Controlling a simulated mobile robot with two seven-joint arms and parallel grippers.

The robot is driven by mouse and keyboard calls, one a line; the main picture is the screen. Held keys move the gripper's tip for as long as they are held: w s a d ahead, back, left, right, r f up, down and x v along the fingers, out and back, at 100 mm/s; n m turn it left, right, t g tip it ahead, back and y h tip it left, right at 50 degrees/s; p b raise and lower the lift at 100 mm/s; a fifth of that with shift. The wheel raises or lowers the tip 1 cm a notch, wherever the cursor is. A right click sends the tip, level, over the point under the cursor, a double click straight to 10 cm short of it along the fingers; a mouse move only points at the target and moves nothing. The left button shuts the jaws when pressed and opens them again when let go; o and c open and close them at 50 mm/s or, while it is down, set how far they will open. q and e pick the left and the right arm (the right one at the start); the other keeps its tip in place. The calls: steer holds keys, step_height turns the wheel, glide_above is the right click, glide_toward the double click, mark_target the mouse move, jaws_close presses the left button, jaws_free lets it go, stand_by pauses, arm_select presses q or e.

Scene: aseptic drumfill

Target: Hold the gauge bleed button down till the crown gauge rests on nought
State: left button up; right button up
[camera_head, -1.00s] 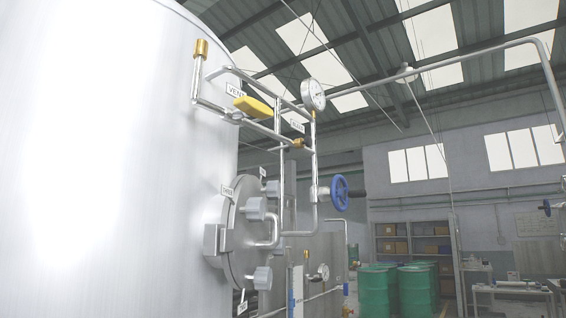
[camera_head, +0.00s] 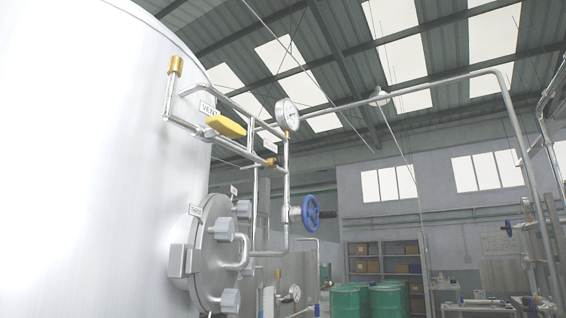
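The crown gauge, a round white-faced dial (camera_head: 288,114), sits on the pipework at the upper right of the steel tank (camera_head: 95,170). Its face is turned partly away and the needle is too small to read. A small brass fitting (camera_head: 288,134) is just below the dial; I cannot tell whether it is the bleed button. A yellow lever (camera_head: 226,126) is on the pipe by a VENT tag (camera_head: 208,108). Neither of my grippers shows in the head view.
A blue handwheel (camera_head: 311,213) sticks out right of the pipes. A round bolted hatch (camera_head: 212,255) juts from the tank. Green drums (camera_head: 388,300) and shelves (camera_head: 385,258) stand further back. More pipework (camera_head: 540,190) rises at the right edge.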

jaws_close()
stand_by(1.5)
